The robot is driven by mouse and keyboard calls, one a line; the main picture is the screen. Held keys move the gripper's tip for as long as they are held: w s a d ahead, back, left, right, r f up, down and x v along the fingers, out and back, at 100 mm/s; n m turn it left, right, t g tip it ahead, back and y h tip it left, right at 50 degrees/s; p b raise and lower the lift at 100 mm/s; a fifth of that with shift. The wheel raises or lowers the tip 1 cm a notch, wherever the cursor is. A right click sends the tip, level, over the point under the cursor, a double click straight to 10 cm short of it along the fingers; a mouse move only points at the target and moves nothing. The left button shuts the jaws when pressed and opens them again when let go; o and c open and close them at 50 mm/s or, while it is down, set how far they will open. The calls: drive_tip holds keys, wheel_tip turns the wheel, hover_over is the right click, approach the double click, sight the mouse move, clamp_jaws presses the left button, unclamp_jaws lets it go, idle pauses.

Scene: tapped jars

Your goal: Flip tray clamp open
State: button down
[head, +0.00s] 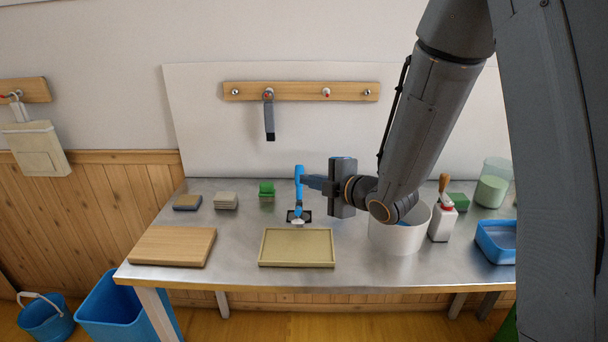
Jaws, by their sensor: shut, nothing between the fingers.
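A tray clamp (299,199) with a blue lever stands at the far edge of the shallow beige tray (297,262). Its lever is upright, and its dark base sits on the metal table with a pale tip toward the tray. My gripper (307,181) comes in from the right, level with the upper part of the lever. Its fingers are shut and empty, and the fingertips are right beside or touching the lever; I cannot tell which. The gripper body hides part of the table behind it.
A white round tub (398,238) stands under my arm, with a white bottle (442,222) and a blue bin (495,241) to its right. A wooden board (172,246) lies left of the tray. Sponges (226,200) lie behind. A peg rail (300,91) hangs above.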

drive_tip(key=x, duration=0.3)
drive_tip(key=shift+a+p, duration=0.2)
drive_tip(key=shift+p, duration=0.2)
drive_tip(key=shift+w+d+f+p, duration=0.15)
drive_tip(key=shift+w+f+p, duration=0.1)
drive_tip(key=shift+w, duration=0.4)
drive_tip(key=shift+w+d+f+p, duration=0.15)
drive_tip(key=shift+w+f+p, duration=0.1)
drive_tip(key=shift+w, duration=0.35)
drive_tip(key=shift+w+d+f+p, duration=0.15)
drive_tip(key=shift+w+f, duration=0.1)
drive_tip(key=shift+w, duration=0.4)
